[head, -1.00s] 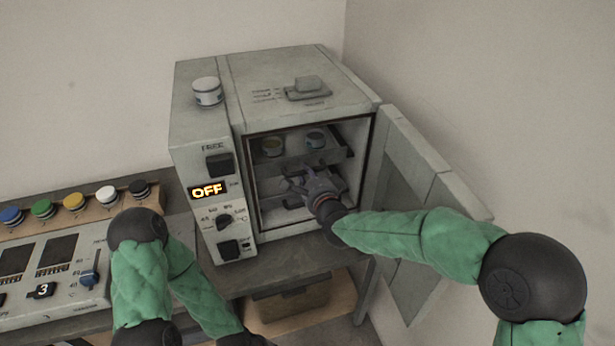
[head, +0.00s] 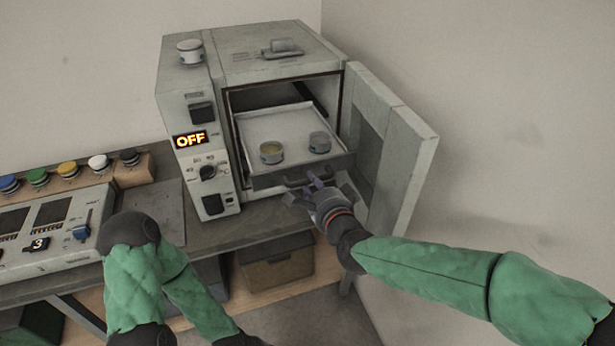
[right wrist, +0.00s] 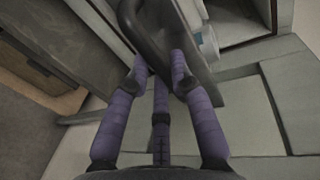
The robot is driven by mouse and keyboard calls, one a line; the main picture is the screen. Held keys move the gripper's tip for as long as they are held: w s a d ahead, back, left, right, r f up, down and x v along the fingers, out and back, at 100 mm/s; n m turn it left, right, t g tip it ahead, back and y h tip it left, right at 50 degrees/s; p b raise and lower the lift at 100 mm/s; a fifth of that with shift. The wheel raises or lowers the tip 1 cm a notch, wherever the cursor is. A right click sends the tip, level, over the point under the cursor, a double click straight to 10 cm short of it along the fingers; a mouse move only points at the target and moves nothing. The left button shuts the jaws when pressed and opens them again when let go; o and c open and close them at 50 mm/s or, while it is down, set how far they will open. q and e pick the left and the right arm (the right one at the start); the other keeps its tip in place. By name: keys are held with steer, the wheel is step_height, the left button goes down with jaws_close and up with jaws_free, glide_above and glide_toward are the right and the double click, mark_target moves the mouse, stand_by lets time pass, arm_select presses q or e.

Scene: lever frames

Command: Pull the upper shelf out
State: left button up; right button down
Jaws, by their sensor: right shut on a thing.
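The upper shelf (head: 286,126) is a light tray with a dark front edge, and it sticks out of the open grey oven (head: 285,52). Two small round jars stand on it, a left jar (head: 271,152) and a right jar (head: 319,142). My right gripper (head: 314,182) is shut on the dark handle at the shelf's front. The right wrist view shows its purple fingers around the dark handle (right wrist: 150,32). My left arm comes in at the lower left, and its gripper is outside the picture.
The oven door (head: 394,150) stands open on the right, close to my right forearm. A white jar (head: 190,51) stands on the oven's top. A control panel (head: 55,235) with coloured buttons is at the left. A box (head: 276,268) sits below the table.

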steer(key=shift+f+v, duration=0.25)
steer(key=shift+v, duration=0.9)
steer(key=c, duration=1.1)
jaws_free()
steer(key=shift+s, duration=0.1)
steer(key=v, duration=1.1)
steer(key=shift+s+d, duration=0.15)
steer(key=shift+s, duration=0.2)
